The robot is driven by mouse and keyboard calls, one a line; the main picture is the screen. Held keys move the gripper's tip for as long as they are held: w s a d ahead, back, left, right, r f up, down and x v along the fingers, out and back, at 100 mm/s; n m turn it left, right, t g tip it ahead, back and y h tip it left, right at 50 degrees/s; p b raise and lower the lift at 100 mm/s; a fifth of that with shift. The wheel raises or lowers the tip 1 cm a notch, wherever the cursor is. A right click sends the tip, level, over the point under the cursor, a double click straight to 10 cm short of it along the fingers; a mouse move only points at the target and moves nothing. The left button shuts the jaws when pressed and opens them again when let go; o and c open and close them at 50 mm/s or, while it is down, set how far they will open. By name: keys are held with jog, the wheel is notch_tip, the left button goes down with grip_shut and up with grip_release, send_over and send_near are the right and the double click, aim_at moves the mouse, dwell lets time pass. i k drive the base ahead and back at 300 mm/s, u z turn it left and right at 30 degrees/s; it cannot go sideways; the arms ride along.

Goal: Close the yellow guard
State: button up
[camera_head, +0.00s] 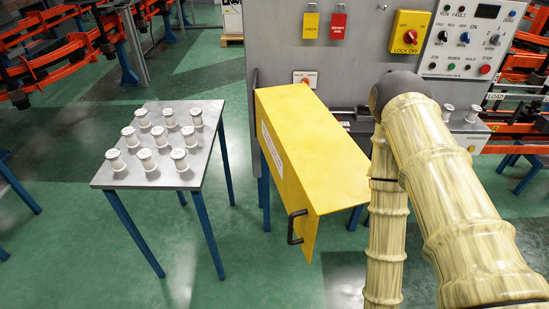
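The yellow guard (318,150) is a box-like cover on the front of the grey machine panel (350,60). It stands swung out from the panel, towards me. A dark handle (293,227) is on its near edge, low on the left side. A white label shows on its left face. My arm (440,180) fills the right of the view, to the right of the guard. My gripper is not in view, so whether it is open or shut does not show.
A small grey table (202,172) with blue legs stands left of the guard and holds several white spools (144,117). A control panel (471,38) and a yellow lock-off switch (410,32) are at the upper right. Green floor (90,240) is clear at the lower left.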

aim_at(317, 169)
jog(key=k, duration=1)
jog(key=z, duration=0.6)
jog(key=i, duration=0.65)
jog(key=u, duration=1.15)
